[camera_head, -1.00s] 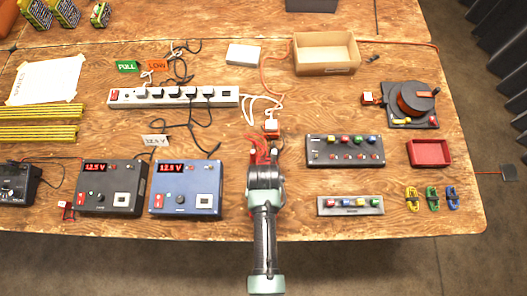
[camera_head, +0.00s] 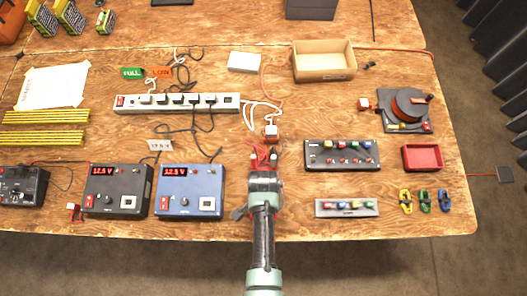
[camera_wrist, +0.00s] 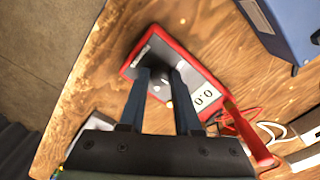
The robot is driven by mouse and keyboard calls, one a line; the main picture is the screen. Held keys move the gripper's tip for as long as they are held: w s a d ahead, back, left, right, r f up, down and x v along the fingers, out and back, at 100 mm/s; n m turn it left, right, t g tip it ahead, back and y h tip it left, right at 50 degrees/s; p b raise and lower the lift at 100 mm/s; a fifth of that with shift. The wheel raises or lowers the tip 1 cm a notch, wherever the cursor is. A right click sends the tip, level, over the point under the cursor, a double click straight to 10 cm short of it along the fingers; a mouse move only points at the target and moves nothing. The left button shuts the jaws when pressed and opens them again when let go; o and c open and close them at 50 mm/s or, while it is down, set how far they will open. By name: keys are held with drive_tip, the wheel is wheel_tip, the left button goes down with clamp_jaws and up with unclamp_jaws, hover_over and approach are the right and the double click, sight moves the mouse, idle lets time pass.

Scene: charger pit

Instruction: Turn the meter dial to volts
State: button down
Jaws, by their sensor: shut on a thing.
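The meter (camera_wrist: 205,70) has a red rim, a grey face and a small white display reading 0.0; it lies on the bench in the wrist view. Its dial (camera_wrist: 165,78) sits between the fingertips of my gripper (camera_wrist: 163,84), which is shut on it. The dial's pointer and markings are too blurred or covered to read. In the head view my gripper (camera_head: 263,165) reaches down over the bench's front middle, and my arm hides most of the meter. Red leads (camera_head: 259,154) show around the fingertips.
A blue supply box (camera_head: 190,190) stands close left of my gripper, with a black one (camera_head: 117,190) beyond. A dark button panel (camera_head: 343,155) and a grey button strip (camera_head: 347,208) lie to the right. A white plug (camera_head: 271,131) lies behind.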

drive_tip(key=shift+w+m, duration=0.1)
drive_tip(key=shift+m, duration=0.4)
drive_tip(key=c, duration=0.6)
unclamp_jaws()
drive_tip(key=shift+r, duration=0.1)
wheel_tip(320, 180, up, 13)
idle(0.7)
